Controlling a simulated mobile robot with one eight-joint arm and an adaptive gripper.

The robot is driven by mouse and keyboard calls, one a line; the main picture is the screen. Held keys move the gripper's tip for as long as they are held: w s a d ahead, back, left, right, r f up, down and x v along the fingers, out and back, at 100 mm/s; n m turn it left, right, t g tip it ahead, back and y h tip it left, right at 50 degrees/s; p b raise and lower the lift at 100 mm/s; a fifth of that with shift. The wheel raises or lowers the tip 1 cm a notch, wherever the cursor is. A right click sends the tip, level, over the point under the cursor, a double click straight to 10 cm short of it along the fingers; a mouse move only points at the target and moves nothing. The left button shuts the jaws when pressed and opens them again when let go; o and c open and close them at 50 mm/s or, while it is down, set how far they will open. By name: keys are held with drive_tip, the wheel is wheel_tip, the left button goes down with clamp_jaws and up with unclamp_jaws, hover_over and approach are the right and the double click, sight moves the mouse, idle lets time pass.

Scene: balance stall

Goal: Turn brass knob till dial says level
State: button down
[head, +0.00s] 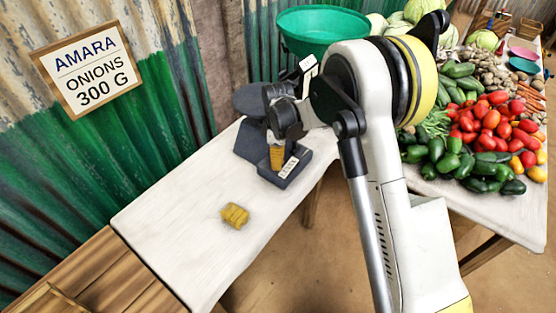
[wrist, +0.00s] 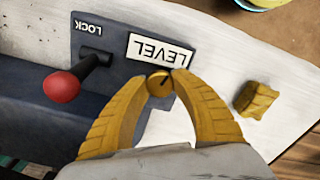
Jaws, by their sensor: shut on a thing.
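The brass knob (wrist: 159,86) sits on the dark grey balance base (head: 270,172), just beside a white plate (wrist: 160,50) reading LEVEL, upside down in the wrist view. A dark line marks the knob's face. My gripper (wrist: 160,82) has its two yellow fingers closed on the knob from both sides. In the head view my gripper (head: 278,158) reaches down to the base, and the knob is hidden. A small white face (head: 308,66) shows higher up beside my arm; I cannot read it or any needle.
A red-balled lever (wrist: 62,86) beside the word LOCK stands near my fingers. A ridged yellow block (head: 235,215) lies on the white table (head: 180,220). A green basin (head: 320,28) and piled vegetables (head: 480,120) are behind. A wall sign (head: 88,68) reads AMARA ONIONS 300 G.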

drive_tip(key=c, duration=1)
unclamp_jaws()
wheel_tip(320, 180, up, 12)
